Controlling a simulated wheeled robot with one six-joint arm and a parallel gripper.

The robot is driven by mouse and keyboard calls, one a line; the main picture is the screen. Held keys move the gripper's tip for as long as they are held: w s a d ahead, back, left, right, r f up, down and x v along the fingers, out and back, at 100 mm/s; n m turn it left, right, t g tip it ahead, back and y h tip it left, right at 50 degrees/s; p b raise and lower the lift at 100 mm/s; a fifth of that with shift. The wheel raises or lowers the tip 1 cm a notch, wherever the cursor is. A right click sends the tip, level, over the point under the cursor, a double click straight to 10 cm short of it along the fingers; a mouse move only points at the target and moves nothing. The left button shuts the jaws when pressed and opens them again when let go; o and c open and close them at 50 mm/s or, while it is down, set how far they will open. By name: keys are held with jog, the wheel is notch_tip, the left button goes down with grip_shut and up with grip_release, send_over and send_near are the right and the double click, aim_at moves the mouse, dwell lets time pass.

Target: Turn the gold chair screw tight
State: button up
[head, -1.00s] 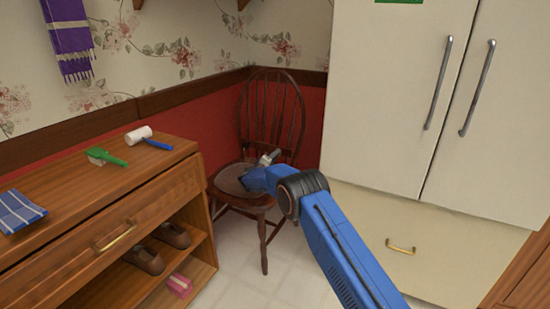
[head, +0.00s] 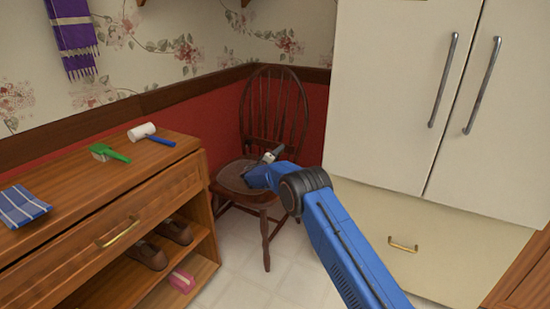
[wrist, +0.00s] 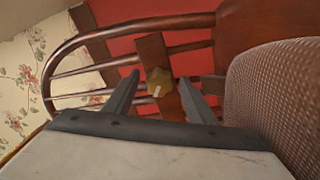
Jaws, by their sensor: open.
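The dark wooden chair (head: 246,120) stands in the corner, with a spindled back and a round woven seat pad. In the wrist view, the gold screw (wrist: 159,78) sits on a wooden slat of the chair (wrist: 150,52); it looks hexagonal with a pale mark at its lower edge. My gripper (head: 272,154) is over the seat in the head view. In the wrist view my gripper (wrist: 158,98) is open, with one finger on each side of the screw in the picture. The gap in depth between fingertips and screw is hard to tell. The screw is not discernible in the head view.
A wooden cabinet (head: 150,205) stands left of the chair, with a mallet (head: 143,131), a green brush (head: 108,152) and a blue cloth (head: 20,205) on top.

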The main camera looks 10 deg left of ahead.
jog(key=v, duration=1.7)
jog(key=shift+s, duration=0.15)
jog(key=shift+a, duration=0.1)
jog(key=n, duration=0.6)
jog(key=shift+r, duration=0.1)
jog(key=n, duration=0.5)
jog(key=shift+s, duration=0.1)
jog(key=n, duration=0.5)
jog(key=shift+a+r+n, duration=0.1)
jog(key=shift+n, duration=0.3)
jog(key=n, duration=0.5)
jog(key=shift+n, duration=0.3)
jog(key=x, duration=1.7)
